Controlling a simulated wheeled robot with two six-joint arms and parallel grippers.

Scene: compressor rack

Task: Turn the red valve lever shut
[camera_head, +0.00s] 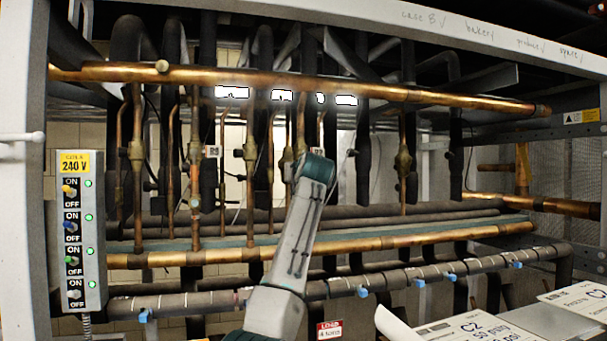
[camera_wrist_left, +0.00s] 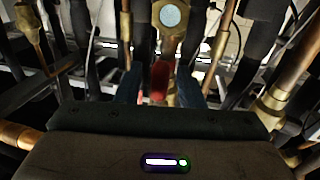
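The red valve lever (camera_wrist_left: 160,80) shows in the left wrist view, near the middle, pointing toward the camera and blurred. A brass valve body with a pale round face (camera_wrist_left: 171,16) is just above and behind it. My left gripper (camera_wrist_left: 160,88) has its two blue fingers apart, one on each side of the lever. Some space shows between the lever and each finger; I cannot tell any contact. In the head view my left arm reaches up in the centre and hides the lever and the gripper's fingers. My right gripper is in neither view.
A long copper pipe (camera_head: 300,79) crosses above, and a lower copper pipe (camera_head: 390,241) runs below. Vertical copper and dark insulated pipes crowd around the arm. A switch box (camera_head: 76,230) marked 240 V is at the left. Printed signs (camera_head: 480,325) are at bottom right.

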